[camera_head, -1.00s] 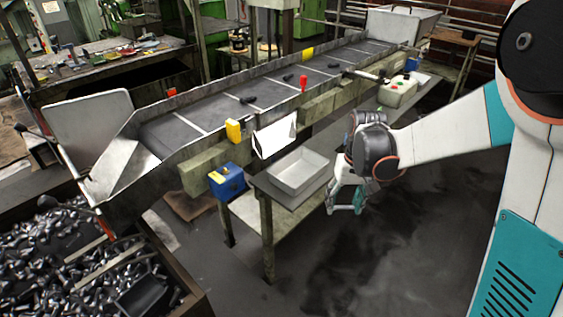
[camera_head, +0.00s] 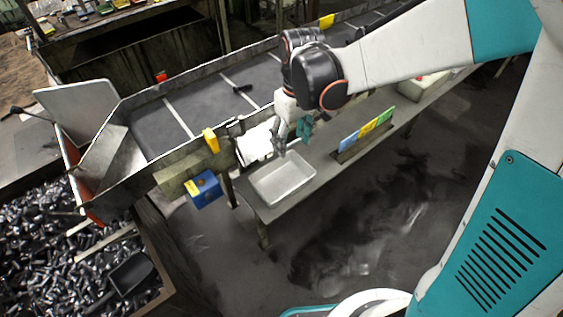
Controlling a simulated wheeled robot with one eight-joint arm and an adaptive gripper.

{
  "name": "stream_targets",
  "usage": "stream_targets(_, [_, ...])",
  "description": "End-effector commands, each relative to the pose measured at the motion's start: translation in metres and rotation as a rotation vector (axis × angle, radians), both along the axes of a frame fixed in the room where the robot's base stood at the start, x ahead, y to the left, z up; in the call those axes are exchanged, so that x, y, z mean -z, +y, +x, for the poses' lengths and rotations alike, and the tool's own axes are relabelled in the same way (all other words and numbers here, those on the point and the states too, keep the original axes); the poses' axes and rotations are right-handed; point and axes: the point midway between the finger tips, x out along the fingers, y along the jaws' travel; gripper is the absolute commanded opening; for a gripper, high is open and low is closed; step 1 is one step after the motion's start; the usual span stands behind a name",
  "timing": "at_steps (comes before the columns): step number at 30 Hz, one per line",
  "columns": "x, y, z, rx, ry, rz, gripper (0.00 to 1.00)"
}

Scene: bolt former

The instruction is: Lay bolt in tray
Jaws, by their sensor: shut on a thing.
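The tray (camera_head: 262,192) is a shallow light-grey metal box. It stands near the left end of the narrow grey bench. My gripper (camera_head: 290,145) is at the tray's far edge, pointing down and a little above it. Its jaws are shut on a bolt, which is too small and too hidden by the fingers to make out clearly. Another dark bolt (camera_head: 241,88) lies on the conveyor belt, behind and to the left of my gripper. The visible floor of the tray looks empty.
The conveyor (camera_head: 205,98) runs behind the bench (camera_head: 330,172). A blue box (camera_head: 204,188) hangs left of the tray, and a white sheet (camera_head: 256,140) stands behind it. Coloured cards (camera_head: 368,129) stand to its right. A large bin (camera_head: 150,225) of bolts is at lower left.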

Motion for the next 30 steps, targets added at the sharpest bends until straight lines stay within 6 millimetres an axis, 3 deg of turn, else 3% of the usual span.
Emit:
stream_targets(2, [-0.007,0.005,-0.003,-0.020,0.000,0.000,0.27])
stream_targets(5, [0.001,0.006,-0.004,-0.030,0.000,0.000,0.27])
stream_targets(21, [0.113,0.006,-0.004,-0.028,0.001,0.001,0.27])
stream_targets(27, [0.144,0.006,-0.004,-0.028,0.000,0.000,0.27])
stream_targets(30, [0.150,0.006,-0.004,-0.028,0.000,0.000,0.27])
